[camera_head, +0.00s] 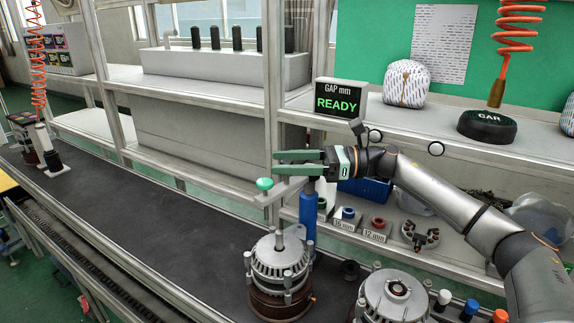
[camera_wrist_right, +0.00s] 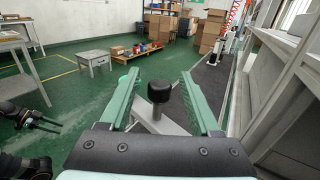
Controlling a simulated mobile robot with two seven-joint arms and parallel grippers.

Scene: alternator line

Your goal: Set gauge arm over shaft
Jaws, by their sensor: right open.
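The gauge arm (camera_head: 245,191) is a pale bar with a green knob (camera_head: 264,184), beside a blue post (camera_head: 308,222). The alternator (camera_head: 279,262) stands below it on the belt, its shaft (camera_head: 279,240) pointing up. The arm's end appears beside and above the shaft. My right gripper (camera_head: 300,162) is open above the bar, fingers pointing left. In the right wrist view, a black knob (camera_wrist_right: 159,91) on a grey bar (camera_wrist_right: 165,124) shows between the open green fingers, with no visible grip. A dark gripper, apparently my left (camera_wrist_right: 38,120), is small at the left edge.
A gauge display (camera_head: 341,103) reads READY. A second alternator (camera_head: 393,297) stands at front right. The shelf holds a blue bin (camera_head: 367,190) and small rings (camera_head: 378,223). A frame upright (camera_head: 273,75) rises behind.

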